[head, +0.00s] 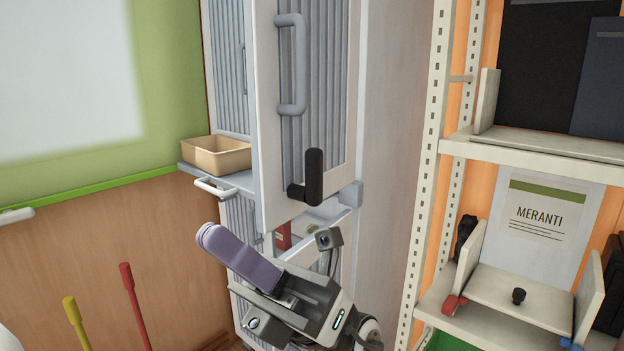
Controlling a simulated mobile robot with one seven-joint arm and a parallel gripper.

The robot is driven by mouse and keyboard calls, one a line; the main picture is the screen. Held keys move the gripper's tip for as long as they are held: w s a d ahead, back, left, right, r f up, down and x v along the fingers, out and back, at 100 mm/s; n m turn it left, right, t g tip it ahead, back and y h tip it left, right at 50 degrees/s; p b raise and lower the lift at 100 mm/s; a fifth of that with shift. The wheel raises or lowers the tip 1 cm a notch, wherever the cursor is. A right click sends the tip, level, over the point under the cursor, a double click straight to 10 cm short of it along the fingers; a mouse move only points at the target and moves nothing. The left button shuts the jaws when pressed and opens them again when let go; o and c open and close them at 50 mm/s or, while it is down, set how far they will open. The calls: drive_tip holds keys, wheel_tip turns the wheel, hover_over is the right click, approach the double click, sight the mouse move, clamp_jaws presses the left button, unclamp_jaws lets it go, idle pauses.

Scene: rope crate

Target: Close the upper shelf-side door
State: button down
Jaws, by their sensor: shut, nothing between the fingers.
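The upper shelf-side door (261,150) is a pale panel with a grey ribbed inset, on the side of the cabinet nearer the shelving. It stands open, swung out from the cabinet, with its free edge to the left. It has a grey bow handle (299,65) and a black L-shaped lever (313,176) near its bottom. My gripper (208,236) has lavender fingers, shut and empty, pointing up and left. It appears below and left of the door's lower edge, apart from the handle. Contact with the door cannot be seen.
A tan tray (217,154) sits on a pull-out ledge (241,181) left of the door. Lower cabinet fronts lie behind my gripper. White shelving (427,180) with boards and a MERANTI sheet (541,213) stands right. Red (133,300) and yellow (76,320) handles stand at lower left.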

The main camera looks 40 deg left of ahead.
drive_tip(key=w+a+m+t+y+p, duration=0.35)
drive_tip(key=w+t+y, duration=0.45)
drive_tip(key=t, duration=0.5)
drive_tip(key=m+t+p, duration=0.4)
drive_tip(key=m+t, duration=0.2)
drive_tip(key=t, duration=0.7)
approach(275, 192)
drive_tip(key=shift+h, duration=0.4)
drive_tip(key=a+p, duration=0.1)
drive_tip(key=a, duration=0.1)
drive_tip(key=a+p, duration=0.2)
drive_tip(key=a+r+p, duration=0.1)
drive_tip(key=a+p, duration=0.1)
drive_tip(key=shift+s, duration=0.15)
drive_tip(key=shift+a+f, duration=0.2)
drive_tip(key=shift+a, duration=0.2)
